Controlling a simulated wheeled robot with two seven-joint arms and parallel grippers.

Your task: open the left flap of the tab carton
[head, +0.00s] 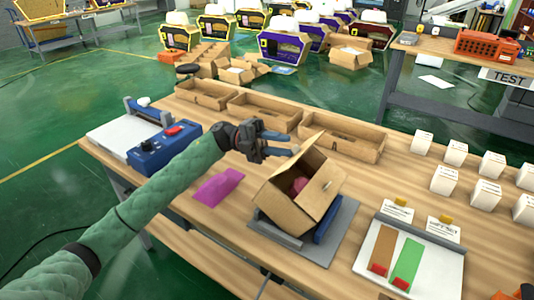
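The brown tab carton (286,207) sits tilted on a grey and blue stand (330,228) near the middle of the table. Its mouth faces up, and something pinkish shows inside. My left gripper (288,145) is just behind and left of the carton's upper edge. Its two fingers are apart with nothing seen between them. My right gripper is not in view.
A blue device (160,150) stands at left, and a purple sheet (217,187) lies left of the carton. White boxes (456,152) stand at right. A white board (410,262) with coloured strips lies front right.

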